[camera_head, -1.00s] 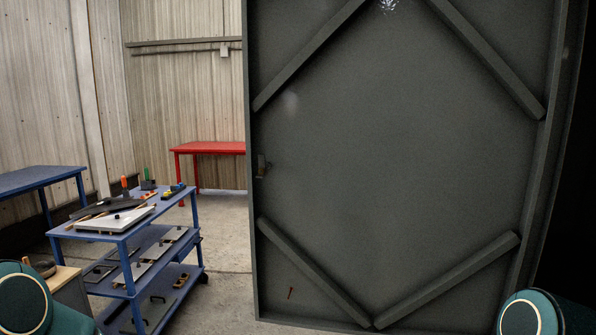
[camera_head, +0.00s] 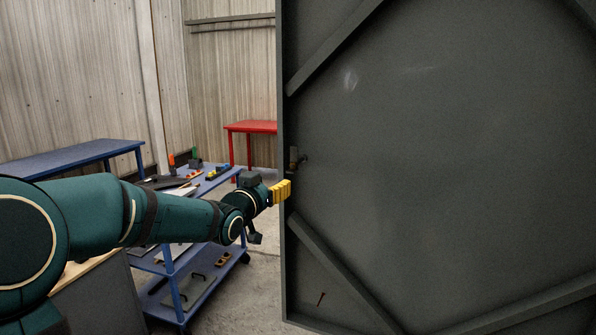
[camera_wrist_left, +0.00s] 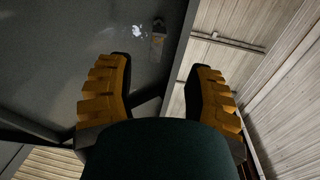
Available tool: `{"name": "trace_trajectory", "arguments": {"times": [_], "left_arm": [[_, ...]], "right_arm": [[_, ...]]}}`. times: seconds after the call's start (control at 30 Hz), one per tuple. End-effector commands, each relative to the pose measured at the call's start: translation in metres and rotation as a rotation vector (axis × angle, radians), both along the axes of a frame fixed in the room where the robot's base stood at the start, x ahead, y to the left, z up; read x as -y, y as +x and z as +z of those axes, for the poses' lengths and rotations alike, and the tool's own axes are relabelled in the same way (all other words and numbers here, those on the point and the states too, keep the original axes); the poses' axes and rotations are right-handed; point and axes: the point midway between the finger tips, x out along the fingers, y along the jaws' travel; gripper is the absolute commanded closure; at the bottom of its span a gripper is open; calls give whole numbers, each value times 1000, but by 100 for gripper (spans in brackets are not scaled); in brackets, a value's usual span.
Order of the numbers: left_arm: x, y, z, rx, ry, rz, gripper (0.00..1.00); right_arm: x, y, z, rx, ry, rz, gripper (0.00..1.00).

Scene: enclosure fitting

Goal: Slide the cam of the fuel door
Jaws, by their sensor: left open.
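The fuel door (camera_head: 430,160) is a large dark grey panel with diagonal ribs, filling the right of the head view. A small latch, seemingly the cam (camera_head: 294,157), sits on its left edge. It also shows in the left wrist view (camera_wrist_left: 158,38), beyond the fingers. My left gripper (camera_head: 284,191), with yellow ridged fingers, is beside the door's left edge, a little below the cam in the picture. I cannot tell whether a finger touches the door. My right gripper is not in view.
A blue cart (camera_head: 172,299) with tools and plates stands behind my left arm. A red table (camera_head: 252,127) and a blue table (camera_head: 75,158) stand near the corrugated walls. Bare floor (camera_head: 262,290) shows between cart and door.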

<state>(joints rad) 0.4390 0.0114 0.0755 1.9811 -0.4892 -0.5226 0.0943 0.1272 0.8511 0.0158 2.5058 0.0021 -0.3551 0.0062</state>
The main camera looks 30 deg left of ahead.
Motion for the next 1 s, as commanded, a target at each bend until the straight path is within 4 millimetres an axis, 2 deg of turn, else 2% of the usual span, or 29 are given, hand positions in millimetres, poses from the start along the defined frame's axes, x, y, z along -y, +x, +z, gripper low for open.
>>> {"name": "trace_trajectory", "arguments": {"times": [0.3,0.5,0.7,1.0], "left_arm": [[-7,64,-1,-1,-3,-2,47],[-12,95,-1,-2,-2,-2,47],[-14,111,0,-1,-2,-2,47],[-14,115,-1,-1,-2,-2,47]], "right_arm": [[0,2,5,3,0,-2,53],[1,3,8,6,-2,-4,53],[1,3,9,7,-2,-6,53],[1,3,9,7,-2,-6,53]]}}
